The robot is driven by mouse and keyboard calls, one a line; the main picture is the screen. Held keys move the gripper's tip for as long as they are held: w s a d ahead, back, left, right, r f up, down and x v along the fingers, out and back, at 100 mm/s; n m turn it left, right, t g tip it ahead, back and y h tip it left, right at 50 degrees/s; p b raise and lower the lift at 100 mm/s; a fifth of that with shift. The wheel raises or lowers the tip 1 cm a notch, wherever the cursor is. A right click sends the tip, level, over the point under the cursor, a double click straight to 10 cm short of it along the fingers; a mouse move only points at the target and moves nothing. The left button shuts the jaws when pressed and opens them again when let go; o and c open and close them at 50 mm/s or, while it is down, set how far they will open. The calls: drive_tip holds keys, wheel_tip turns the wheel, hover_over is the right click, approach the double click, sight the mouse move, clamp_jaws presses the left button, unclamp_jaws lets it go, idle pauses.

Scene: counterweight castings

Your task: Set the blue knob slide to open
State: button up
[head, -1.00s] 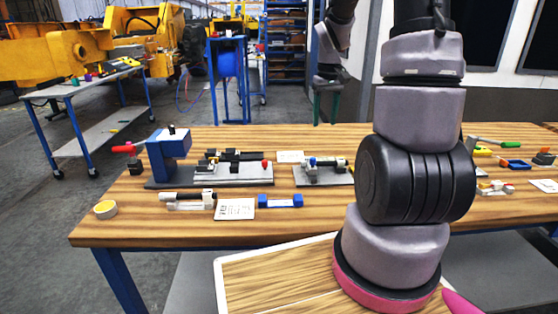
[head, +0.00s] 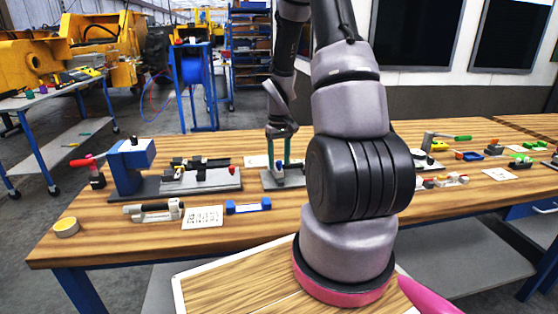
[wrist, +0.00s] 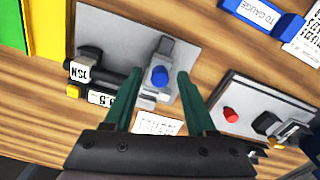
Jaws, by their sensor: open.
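The blue knob (wrist: 160,76) stands on a small metal slide fixed to a grey plate (wrist: 120,35). In the head view the plate (head: 270,183) lies mid-table, and the blue knob (head: 279,165) is a small spot beneath my gripper. My gripper (head: 280,138) points down over this plate. In the wrist view my gripper (wrist: 157,75) is open, with one green finger on each side of the knob and gaps showing between. I cannot tell how far down the fingertips are. The slide's position marking is not readable.
A larger plate with a red knob (wrist: 230,114) lies beside it, near a blue clamp block (head: 130,165). A blue TO GAUGE block (wrist: 262,14) and a printed card (head: 203,217) lie nearer the front edge. A yellow tape roll (head: 66,227) is at front left.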

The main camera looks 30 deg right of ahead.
clamp_jaws()
idle(1.5)
